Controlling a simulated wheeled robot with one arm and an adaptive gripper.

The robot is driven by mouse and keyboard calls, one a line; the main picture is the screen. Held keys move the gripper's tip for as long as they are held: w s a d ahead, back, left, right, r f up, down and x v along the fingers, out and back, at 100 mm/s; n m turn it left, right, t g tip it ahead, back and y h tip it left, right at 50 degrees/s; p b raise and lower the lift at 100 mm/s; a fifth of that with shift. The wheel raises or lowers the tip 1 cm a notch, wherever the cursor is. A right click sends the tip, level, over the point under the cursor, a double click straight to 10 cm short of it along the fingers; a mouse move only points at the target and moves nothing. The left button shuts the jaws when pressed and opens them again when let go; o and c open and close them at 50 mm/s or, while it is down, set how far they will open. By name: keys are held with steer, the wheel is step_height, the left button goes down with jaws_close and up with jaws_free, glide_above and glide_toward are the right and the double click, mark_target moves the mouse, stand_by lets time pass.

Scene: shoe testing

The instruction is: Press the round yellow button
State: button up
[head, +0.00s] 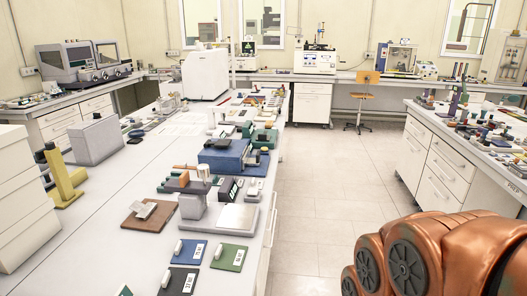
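I cannot make out a round yellow button in the head view; small parts on the benches are too small to tell. A grey and blue bench device (228,155) stands on the long white bench. In front of it is a grey device with a flat plate (232,217) and a small upright post. A dark box with a display (228,190) sits beside it. My gripper is not in view; only copper links of my arm show at the lower right.
The long white bench (100,235) runs along the left, with a yellow stand (63,181) and sample cards (229,257) on it. A second bench with drawers (438,170) stands right. The aisle floor (325,175) between is clear. A chair (366,98) stands at the back.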

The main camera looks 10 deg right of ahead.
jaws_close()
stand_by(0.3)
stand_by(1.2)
